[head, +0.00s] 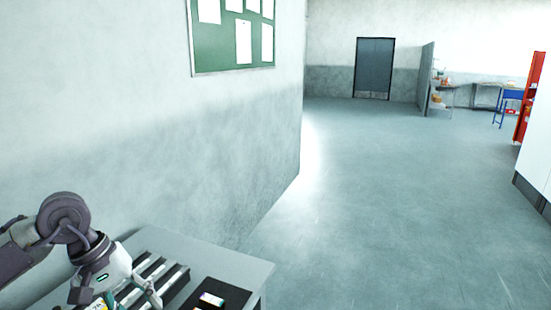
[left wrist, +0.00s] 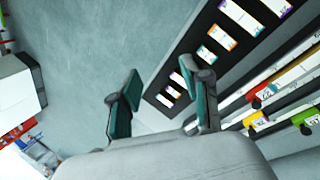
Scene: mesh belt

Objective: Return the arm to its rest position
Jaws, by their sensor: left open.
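My left arm comes in from the left in the head view, with its left gripper (head: 131,296) low over the grey table (head: 232,264). In the left wrist view the two green-padded fingers of the left gripper (left wrist: 164,98) stand apart, with nothing between them. A black strip (left wrist: 195,70) holding several small labelled boxes lies beyond the fingers, and several rails with red, yellow and green tagged items lie to the right. My right gripper is not in view.
A pale wall with a green notice board (head: 233,52) stands behind the table. Open floor (head: 400,210) spreads to the right. A dark door (head: 374,68), a blue-framed table (head: 508,96) and a red cabinet (head: 530,98) stand far off.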

